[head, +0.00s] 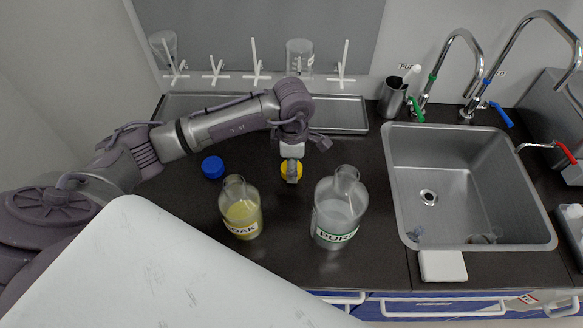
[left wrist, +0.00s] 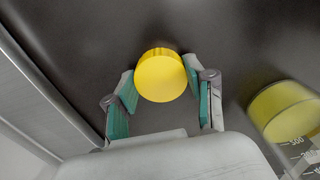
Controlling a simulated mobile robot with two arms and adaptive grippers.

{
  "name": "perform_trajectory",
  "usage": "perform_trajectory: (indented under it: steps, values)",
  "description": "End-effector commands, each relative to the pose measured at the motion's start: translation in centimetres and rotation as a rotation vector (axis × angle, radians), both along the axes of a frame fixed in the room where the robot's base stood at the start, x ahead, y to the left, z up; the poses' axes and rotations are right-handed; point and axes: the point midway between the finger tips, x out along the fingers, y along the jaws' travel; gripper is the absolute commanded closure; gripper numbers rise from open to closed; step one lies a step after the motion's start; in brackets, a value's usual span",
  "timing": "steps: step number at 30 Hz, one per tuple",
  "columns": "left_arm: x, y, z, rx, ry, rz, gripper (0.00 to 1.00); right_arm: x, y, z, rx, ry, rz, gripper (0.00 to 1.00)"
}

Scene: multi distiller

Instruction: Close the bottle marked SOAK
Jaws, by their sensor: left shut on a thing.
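The bottle marked SOAK (head: 240,211) stands upright on the dark counter with yellow liquid inside and no cap on its neck. Part of it also shows at the right edge of the left wrist view (left wrist: 285,112). A yellow cap (left wrist: 160,75) is between the fingertips of my left gripper (left wrist: 162,88). In the head view the gripper (head: 291,172) is shut on this cap (head: 285,169), behind and to the right of the SOAK bottle. Whether the cap still touches the counter is unclear. My right gripper is not in view.
A bottle marked PURE (head: 334,222) stands uncapped right of the SOAK bottle. A blue cap (head: 212,167) lies on the counter behind the SOAK bottle. A drying rack (head: 340,128) stands at the back. The sink (head: 455,228) and taps are at the right.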

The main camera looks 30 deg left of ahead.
Motion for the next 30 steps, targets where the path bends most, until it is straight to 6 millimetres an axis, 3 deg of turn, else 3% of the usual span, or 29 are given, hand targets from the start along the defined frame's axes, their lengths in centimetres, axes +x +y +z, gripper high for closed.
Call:
perform_trajectory:
  steps: [13,20,30]
  values:
    - [0.1,0.0,0.6,0.000,-0.003,0.000,0.60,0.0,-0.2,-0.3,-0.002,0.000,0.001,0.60]
    - [0.2,0.0,3.8,0.001,-0.007,-0.001,0.60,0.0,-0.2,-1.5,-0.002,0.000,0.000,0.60]
    - [1.3,-7.3,8.2,-0.002,-0.004,-0.005,0.60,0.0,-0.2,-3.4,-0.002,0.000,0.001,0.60]
